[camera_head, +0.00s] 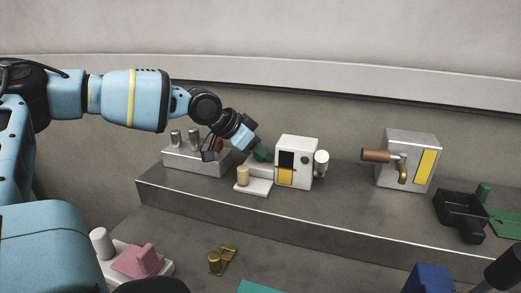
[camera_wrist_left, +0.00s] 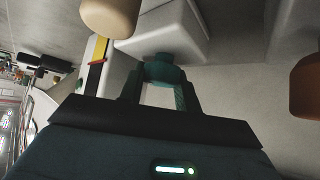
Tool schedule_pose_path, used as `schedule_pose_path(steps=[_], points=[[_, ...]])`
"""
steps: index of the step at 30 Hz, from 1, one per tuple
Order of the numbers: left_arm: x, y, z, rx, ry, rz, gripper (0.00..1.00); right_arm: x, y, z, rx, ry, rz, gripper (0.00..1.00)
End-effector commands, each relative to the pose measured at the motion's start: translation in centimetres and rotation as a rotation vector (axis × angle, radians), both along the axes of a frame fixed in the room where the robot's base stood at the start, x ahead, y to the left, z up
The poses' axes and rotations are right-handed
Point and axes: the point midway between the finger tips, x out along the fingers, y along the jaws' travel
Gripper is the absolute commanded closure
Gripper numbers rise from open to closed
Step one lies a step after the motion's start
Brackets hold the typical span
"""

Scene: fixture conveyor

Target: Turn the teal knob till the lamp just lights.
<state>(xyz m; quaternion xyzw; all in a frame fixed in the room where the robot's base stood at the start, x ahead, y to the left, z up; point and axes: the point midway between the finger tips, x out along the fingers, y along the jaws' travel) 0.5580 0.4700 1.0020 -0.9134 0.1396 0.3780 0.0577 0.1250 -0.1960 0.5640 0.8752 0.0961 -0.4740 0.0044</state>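The teal knob (camera_head: 261,153) sits on the left side of a white box (camera_head: 310,146) with a black and a yellow panel. In the left wrist view the knob (camera_wrist_left: 165,71) lies between the fingertips of my left gripper (camera_wrist_left: 162,84). The fingers appear to touch it on both sides. In the head view my left gripper (camera_head: 252,146) reaches it from the upper left and partly hides it. A small round green spot (camera_head: 305,160) on the box's front may be the lamp; it looks dark green, without clear glow.
A tan peg (camera_head: 243,175) on a white base stands close before the knob. A block with metal posts (camera_head: 195,163) is left of the gripper. A grey box with a brown handle (camera_head: 376,155) is right. The shelf between the boxes is clear.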

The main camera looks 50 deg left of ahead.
Motion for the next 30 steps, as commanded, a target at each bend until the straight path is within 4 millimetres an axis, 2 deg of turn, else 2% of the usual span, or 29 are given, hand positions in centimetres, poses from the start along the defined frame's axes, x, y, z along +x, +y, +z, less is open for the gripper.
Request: schedule_pose_path(steps=[11, 19, 30], points=[[0.0, 0.0, -0.1, 0.006, 0.004, 0.087, 0.90, -0.3, 0.0, -0.3, -0.001, 0.008, 0.001, 0.64], [0.0, 0.0, -0.3, 0.005, 0.005, 0.187, 0.90, -0.6, 0.0, -1.3, -0.001, 0.017, 0.000, 0.64], [-0.1, 0.1, -0.1, 0.001, 0.002, 0.238, 0.90, 0.1, 0.0, -1.2, 0.001, 0.003, -0.001, 0.64]])
